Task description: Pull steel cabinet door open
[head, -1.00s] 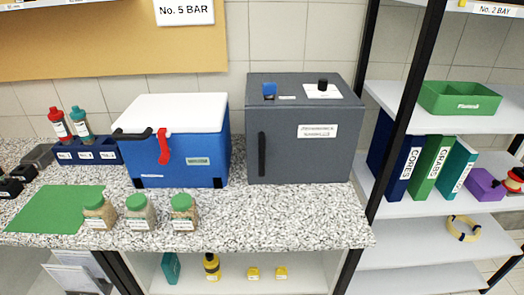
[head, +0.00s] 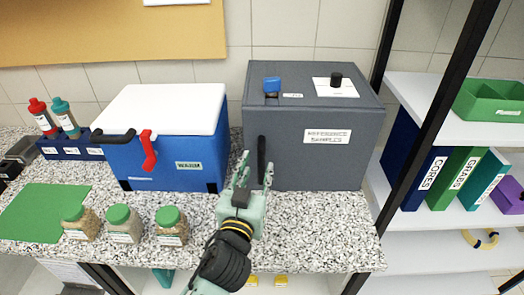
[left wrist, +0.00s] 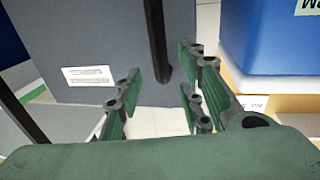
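The steel cabinet (head: 310,160) is a dark grey box on the speckled counter in the head view. Its door is shut, with a black vertical handle (head: 262,158) near the left edge and a white label. The left wrist view shows the cabinet front (left wrist: 85,40) and the handle (left wrist: 157,40). My left gripper (head: 254,172) is open in front of the cabinet, at the handle's lower part. In the left wrist view its fingers (left wrist: 155,96) stand apart, with the handle's end appearing between them. I cannot tell whether they touch it. My right gripper is not in view.
A blue box with a white lid (head: 165,150) stands close left of the cabinet. Several green-lidded jars (head: 171,228) line the counter's front, beside a green mat (head: 40,213). A shelf with binders (head: 455,180) is at the right. Counter in front of the cabinet is clear.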

